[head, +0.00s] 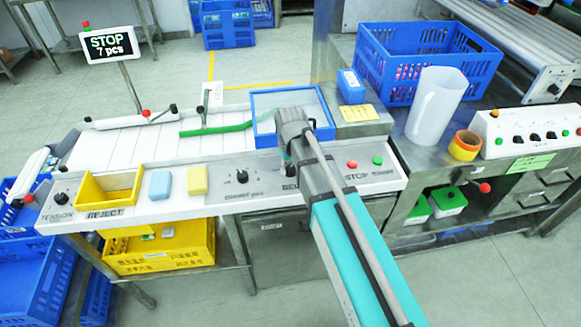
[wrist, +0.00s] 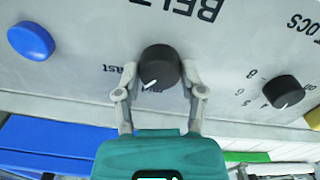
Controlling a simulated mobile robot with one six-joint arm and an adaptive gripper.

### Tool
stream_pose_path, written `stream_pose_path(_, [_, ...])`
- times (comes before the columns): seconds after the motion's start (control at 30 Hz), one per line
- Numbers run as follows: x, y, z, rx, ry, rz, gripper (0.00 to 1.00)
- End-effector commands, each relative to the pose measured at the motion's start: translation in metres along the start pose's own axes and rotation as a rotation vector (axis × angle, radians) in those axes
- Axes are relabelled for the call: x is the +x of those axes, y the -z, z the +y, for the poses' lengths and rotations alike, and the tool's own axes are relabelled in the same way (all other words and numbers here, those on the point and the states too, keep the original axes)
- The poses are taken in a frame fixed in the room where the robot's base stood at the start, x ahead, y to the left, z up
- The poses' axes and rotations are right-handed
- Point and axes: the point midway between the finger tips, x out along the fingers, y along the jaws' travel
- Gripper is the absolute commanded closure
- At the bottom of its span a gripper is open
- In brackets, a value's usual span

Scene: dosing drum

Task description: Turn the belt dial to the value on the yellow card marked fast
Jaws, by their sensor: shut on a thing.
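The black belt dial (wrist: 160,66) sits on the grey panel below the upside-down "BELT" lettering in the wrist view. Its white pointer line points to the lower left, toward printed text ending in "ast". My gripper (wrist: 160,78) has one finger on each side of the dial and is shut on it. In the head view my gripper (head: 287,160) is at the panel's "BELT" label and hides the dial. A yellow card (head: 359,112) lies on the metal surface behind the panel; its writing is too small to read.
Another black dial (wrist: 283,91) and a blue button (wrist: 29,40) flank the belt dial in the wrist view. Red (head: 351,164) and green (head: 377,160) buttons are right of my gripper. A blue tray (head: 257,92) stands behind it. A sign (head: 107,45) reads "STOP 7 pcs".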

Motion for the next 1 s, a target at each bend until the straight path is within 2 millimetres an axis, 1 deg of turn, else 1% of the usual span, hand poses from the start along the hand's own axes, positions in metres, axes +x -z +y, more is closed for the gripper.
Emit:
stream_pose_path(0.1, [0.0002,-0.0003,0.0000,0.109,0.000,0.000,0.96])
stream_pose_path(0.3, [0.0002,-0.0003,0.0000,0.268,0.000,0.000,0.96])
stream_pose_path(0.5, [0.0002,-0.0004,0.0000,0.373,0.000,0.000,0.96])
stream_pose_path(0.7, [0.0002,-0.0004,0.0000,0.422,0.000,0.000,0.96])
stream_pose_path(1.0, [0.0002,-0.0004,0.0000,0.431,0.000,0.000,0.96])
